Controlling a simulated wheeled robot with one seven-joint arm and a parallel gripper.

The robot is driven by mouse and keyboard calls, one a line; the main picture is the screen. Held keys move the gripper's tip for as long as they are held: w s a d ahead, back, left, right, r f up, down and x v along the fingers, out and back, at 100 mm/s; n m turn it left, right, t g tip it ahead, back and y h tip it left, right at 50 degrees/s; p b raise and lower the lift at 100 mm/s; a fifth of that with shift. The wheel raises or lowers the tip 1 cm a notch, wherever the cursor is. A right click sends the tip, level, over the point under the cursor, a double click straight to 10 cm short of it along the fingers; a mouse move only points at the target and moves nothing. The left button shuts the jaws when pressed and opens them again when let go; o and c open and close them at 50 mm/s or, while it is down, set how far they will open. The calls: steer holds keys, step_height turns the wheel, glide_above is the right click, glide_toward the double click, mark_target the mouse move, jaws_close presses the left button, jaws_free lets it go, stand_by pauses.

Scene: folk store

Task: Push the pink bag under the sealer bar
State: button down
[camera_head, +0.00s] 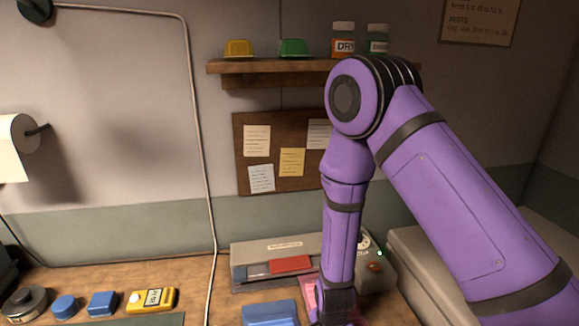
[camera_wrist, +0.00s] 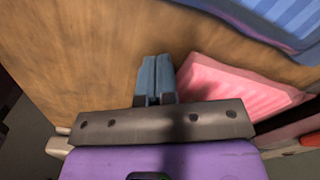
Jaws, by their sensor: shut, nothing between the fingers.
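The pink bag (camera_wrist: 235,82) lies flat on the wooden bench, just right of my fingers in the wrist view. In the head view only a strip of the bag (camera_head: 308,289) shows beside my arm. My gripper (camera_wrist: 156,62) is shut and empty, pointing down near the bench. Its fingers are at the bag's near edge; I cannot tell if they touch. The grey sealer (camera_head: 245,272) with a red handle (camera_head: 290,264) stands behind the bag. My arm hides part of the sealer, and whether any of the bag is under the bar is not clear.
A blue tub or block (camera_head: 270,313) sits left of the bag; a blue striped item (camera_wrist: 285,18) shows in the wrist view. A yellow device (camera_head: 152,299) and small blue items (camera_head: 102,304) lie further left. A grey box (camera_head: 420,262) stands right. A shelf (camera_head: 285,67) hangs above.

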steer(key=shift+s+d, duration=0.15)
steer(key=shift+s, duration=0.7)
step_height(320, 180, up, 8)
stand_by(0.7)
